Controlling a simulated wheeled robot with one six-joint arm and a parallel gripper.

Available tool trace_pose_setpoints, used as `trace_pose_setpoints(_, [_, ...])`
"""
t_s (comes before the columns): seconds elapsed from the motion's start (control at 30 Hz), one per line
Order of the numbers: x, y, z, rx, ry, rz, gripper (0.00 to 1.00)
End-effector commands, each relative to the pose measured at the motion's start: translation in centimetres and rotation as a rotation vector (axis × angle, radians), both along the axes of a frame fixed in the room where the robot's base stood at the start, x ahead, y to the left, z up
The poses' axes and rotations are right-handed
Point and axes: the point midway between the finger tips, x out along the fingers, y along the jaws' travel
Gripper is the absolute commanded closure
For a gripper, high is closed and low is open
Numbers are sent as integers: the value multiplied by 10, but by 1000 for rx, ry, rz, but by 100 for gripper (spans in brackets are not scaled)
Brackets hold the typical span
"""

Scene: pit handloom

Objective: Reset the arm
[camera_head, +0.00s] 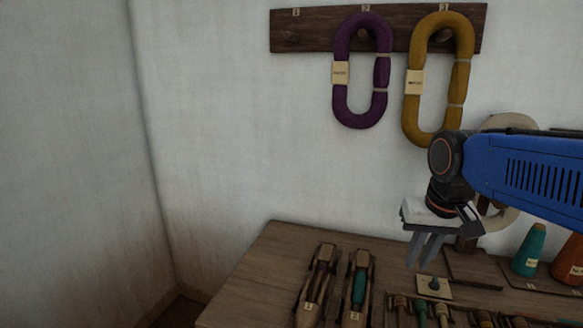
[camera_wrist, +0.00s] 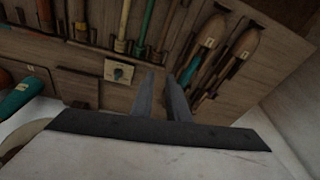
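My gripper (camera_head: 424,264) is at the right of the head view, pointing down above the wooden table (camera_head: 254,285). Its two grey fingers stand a little apart with nothing between them. In the wrist view my gripper (camera_wrist: 160,78) also shows a gap between the fingers, with the tabletop beyond them. The fingers look clear of the table. My blue arm reaches in from the right edge and hides part of the wall and a pale hank (camera_head: 509,123).
Two boat shuttles (camera_head: 316,288) (camera_head: 358,291) lie on the table left of my gripper. A small labelled plate with a knob (camera_head: 434,288) and several handled tools are near it. A teal cone (camera_head: 529,250) and an orange cone (camera_head: 569,262) stand right. Purple (camera_head: 341,95) and mustard (camera_head: 411,105) hanks hang from a rack (camera_head: 305,31).

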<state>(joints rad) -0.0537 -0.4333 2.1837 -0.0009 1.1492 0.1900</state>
Motion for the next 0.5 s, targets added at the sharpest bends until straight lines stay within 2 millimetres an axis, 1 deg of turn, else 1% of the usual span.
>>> trace_pose_setpoints(0.03, [-16,-3,-6,-3,-18,11,86])
trace_pose_setpoints(0.17, [-49,-8,-25,-14,-61,43,86])
trace_pose_setpoints(0.3, [-83,-13,-49,-30,-105,77,86])
trace_pose_setpoints(0.4, [-102,-15,-65,-40,-132,99,86])
trace_pose_setpoints(0.5, [-116,-17,-77,-48,-154,115,86])
